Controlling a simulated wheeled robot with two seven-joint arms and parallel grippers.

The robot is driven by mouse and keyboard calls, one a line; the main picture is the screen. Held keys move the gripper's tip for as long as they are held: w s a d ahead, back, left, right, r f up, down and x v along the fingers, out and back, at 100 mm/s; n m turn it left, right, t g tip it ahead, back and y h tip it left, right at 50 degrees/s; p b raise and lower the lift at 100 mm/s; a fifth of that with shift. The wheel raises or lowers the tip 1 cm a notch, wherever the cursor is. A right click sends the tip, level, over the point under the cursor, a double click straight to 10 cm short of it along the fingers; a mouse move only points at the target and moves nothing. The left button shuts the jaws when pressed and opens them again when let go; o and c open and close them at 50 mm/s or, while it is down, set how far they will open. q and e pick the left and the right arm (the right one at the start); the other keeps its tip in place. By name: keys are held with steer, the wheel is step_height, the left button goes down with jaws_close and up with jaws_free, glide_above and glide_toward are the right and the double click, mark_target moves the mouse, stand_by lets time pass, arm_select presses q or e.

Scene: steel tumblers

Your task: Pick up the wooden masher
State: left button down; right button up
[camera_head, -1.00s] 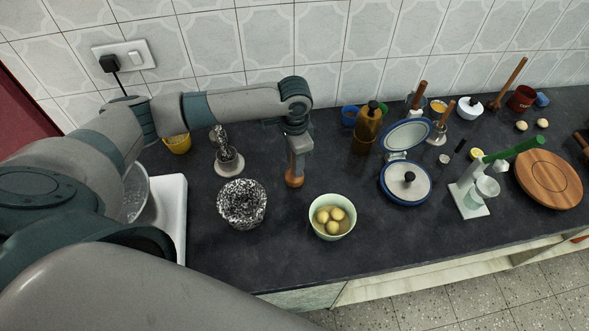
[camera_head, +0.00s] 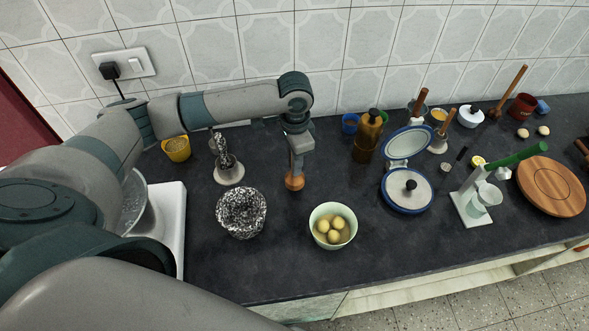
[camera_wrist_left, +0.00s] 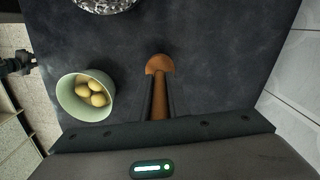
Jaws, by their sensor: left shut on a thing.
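The wooden masher (camera_head: 294,182) is upright, its rounded orange-brown head pointing down. My left gripper (camera_head: 298,164) is above the head, shut on the handle. In the left wrist view, the masher's head (camera_wrist_left: 160,64) shows beyond the two dark fingers (camera_wrist_left: 159,105), with the handle between them. The upper handle is hidden by the gripper. The head is low over the dark counter; any gap beneath it is small and hard to judge. My right gripper does not show.
A green bowl (camera_head: 316,233) with several yellow round items stands to the front right. A black-and-white speckled bowl (camera_head: 241,213) is to the left. Counter around the masher is clear.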

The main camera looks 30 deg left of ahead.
arm_select(q)
steer(key=w+d+r+b, duration=0.4)
steer(key=w+d+r, duration=0.3)
steer(key=d+r, duration=0.1)
steer(key=shift+w+d, duration=0.35)
steer(key=shift+d, duration=0.1)
steer(key=shift+s+r, duration=0.1)
steer(key=s+a+r+n+b, duration=0.1)
steer(key=s+a+n+b, duration=0.1)
steer(key=s+n, duration=0.6)
steer(key=s+a, duration=0.1)
steer(key=s, duration=0.6)
steer(key=shift+s, duration=0.4)
